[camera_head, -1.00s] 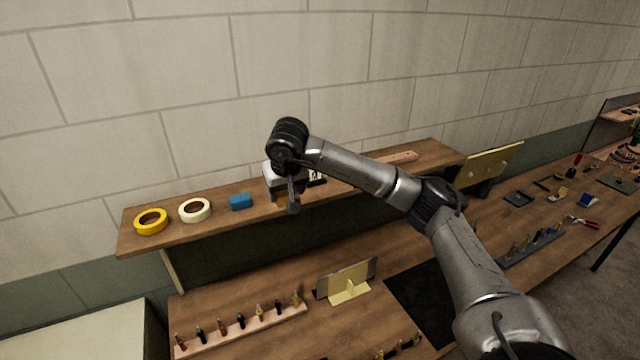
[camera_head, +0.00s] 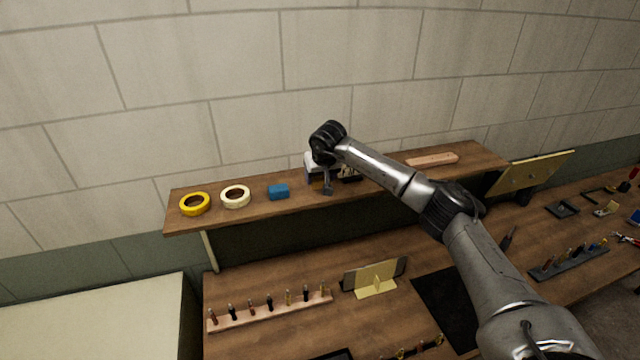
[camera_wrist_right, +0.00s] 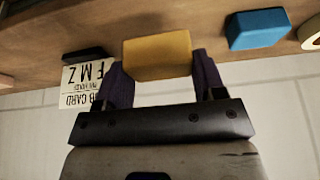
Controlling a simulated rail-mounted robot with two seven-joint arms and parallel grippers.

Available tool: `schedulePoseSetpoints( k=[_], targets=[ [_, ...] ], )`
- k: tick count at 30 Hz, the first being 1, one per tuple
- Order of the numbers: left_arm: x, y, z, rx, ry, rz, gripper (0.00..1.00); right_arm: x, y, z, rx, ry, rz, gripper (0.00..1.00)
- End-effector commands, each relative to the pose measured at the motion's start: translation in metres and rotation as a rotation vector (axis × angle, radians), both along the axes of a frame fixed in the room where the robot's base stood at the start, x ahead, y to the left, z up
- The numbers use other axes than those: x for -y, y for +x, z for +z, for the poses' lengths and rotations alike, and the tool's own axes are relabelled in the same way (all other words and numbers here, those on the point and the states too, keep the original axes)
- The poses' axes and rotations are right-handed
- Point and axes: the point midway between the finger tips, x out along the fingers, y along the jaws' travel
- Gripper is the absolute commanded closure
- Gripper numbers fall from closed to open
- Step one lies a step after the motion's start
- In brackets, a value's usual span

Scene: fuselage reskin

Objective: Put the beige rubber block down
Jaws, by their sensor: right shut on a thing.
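In the right wrist view the gripper (camera_wrist_right: 160,72) is shut on the beige rubber block (camera_wrist_right: 158,56), which looks yellow-tan between the two dark fingers. The block is against or very close to the shelf's wooden surface (camera_wrist_right: 210,18); I cannot tell whether it touches. In the head view the arm and gripper mostly hide the block. My left gripper is not in view.
A blue block (camera_head: 278,192), a white tape roll (camera_head: 236,196) and a yellow tape roll (camera_head: 195,204) sit left on the shelf. A printed card (camera_wrist_right: 82,84) is close beside the gripper. A pinkish wooden bar (camera_head: 432,160) lies right. Below is a workbench with a tool rack (camera_head: 270,312).

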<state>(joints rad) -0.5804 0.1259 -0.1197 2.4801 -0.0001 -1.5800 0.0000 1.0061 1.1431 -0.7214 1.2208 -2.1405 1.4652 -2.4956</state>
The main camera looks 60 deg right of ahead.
Motion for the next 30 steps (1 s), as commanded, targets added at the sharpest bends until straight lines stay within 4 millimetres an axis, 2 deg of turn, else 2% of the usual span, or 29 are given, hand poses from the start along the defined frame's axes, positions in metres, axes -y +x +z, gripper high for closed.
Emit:
schedulePoseSetpoints(
  k=[5, 15, 23, 24, 30],
  targets=[
    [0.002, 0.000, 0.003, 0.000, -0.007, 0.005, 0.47, 0.003, 0.004, -0.004, -0.001, 0.000, -0.001, 0.56],
    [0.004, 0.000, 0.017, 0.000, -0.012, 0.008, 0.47, 0.002, 0.003, -0.040, -0.003, 0.000, 0.000, 0.56],
    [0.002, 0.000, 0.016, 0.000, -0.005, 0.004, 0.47, 0.003, 0.003, -0.044, -0.002, -0.001, -0.001, 0.56],
    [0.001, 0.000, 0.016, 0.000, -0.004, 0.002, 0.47, 0.003, 0.003, -0.045, -0.002, -0.001, -0.001, 0.34],
    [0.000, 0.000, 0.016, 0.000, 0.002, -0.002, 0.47, 0.002, 0.003, -0.044, -0.001, 0.000, 0.000, 0.15]
  ],
)
